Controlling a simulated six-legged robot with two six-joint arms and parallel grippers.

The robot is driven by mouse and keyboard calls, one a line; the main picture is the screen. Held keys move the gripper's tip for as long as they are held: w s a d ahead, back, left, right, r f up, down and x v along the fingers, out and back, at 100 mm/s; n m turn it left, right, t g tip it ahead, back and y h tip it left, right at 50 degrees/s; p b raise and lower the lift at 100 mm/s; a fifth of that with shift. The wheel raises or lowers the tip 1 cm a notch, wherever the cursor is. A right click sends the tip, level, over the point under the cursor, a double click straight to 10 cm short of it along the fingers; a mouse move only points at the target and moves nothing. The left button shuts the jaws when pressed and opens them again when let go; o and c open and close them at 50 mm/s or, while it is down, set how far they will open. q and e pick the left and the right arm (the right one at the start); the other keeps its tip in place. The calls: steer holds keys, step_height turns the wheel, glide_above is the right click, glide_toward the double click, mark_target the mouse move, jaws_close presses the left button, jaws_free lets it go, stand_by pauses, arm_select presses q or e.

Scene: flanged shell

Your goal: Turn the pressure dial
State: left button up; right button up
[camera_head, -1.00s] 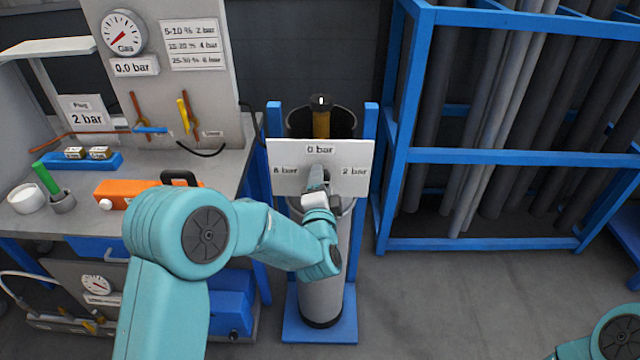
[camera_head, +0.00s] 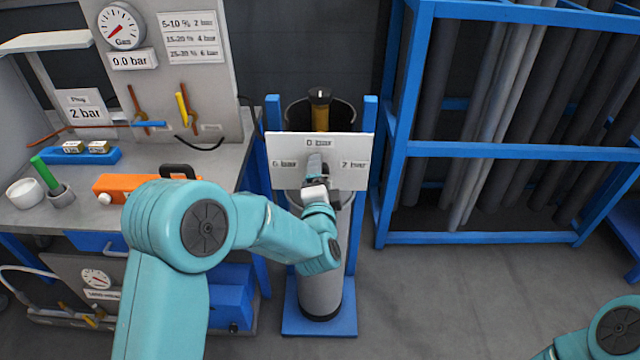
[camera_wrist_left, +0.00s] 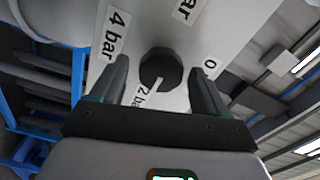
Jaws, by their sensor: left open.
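The pressure dial (camera_wrist_left: 160,68) is a black faceted knob on a pale panel (camera_head: 350,178). In the left wrist view a white pointer line on the knob points toward the 2 bar label (camera_wrist_left: 147,96). The 4 bar label (camera_wrist_left: 115,32) is to its left and the 0 label (camera_wrist_left: 209,66) to its right. My left gripper (camera_wrist_left: 162,82) is open, with one finger on each side of the knob; I cannot tell whether they touch it. In the head view the left gripper (camera_head: 315,163) covers the dial. My right gripper is out of view.
The panel is on a grey cylinder (camera_head: 322,290) between blue posts. A workbench (camera_head: 85,215) with a gas gauge (camera_head: 122,27) stands at the left. A blue rack (camera_head: 480,155) of grey tubes stands at the right. The floor (camera_head: 440,300) in front of the rack is clear.

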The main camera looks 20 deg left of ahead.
arm_select(q)
steer(key=b+v, duration=0.2)
steer(key=v, duration=1.4)
steer(key=shift+s+b, duration=0.15)
steer(key=shift+b, duration=0.15)
